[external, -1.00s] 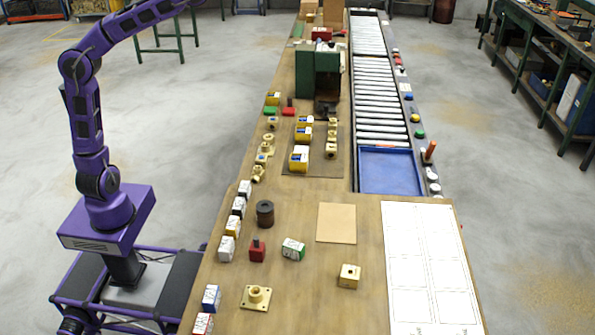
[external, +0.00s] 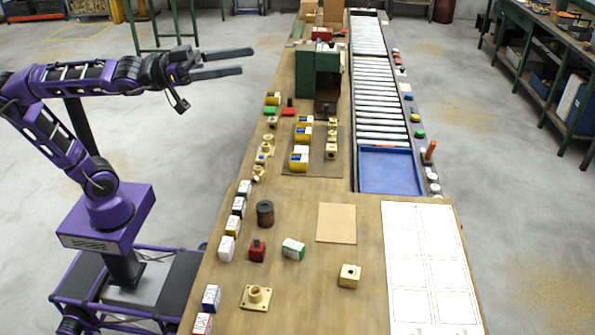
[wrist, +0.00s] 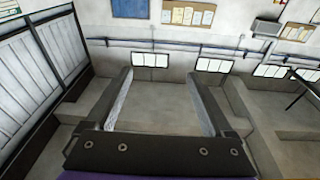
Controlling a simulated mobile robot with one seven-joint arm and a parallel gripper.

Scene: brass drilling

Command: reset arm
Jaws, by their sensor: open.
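My gripper (external: 240,62) points to the right, high up and left of the workbench (external: 300,215). Its two dark fingers are spread apart with nothing between them. In the wrist view, my gripper (wrist: 158,100) also shows open and empty, facing bare floor and a far wall. It touches nothing.
The bench holds several brass parts, small boxes, a dark cylinder (external: 265,213), a green machine (external: 318,75) and a brown square (external: 336,223). A roller conveyor (external: 375,95) with a blue tray (external: 390,172) runs along its right side. The floor around my gripper is clear.

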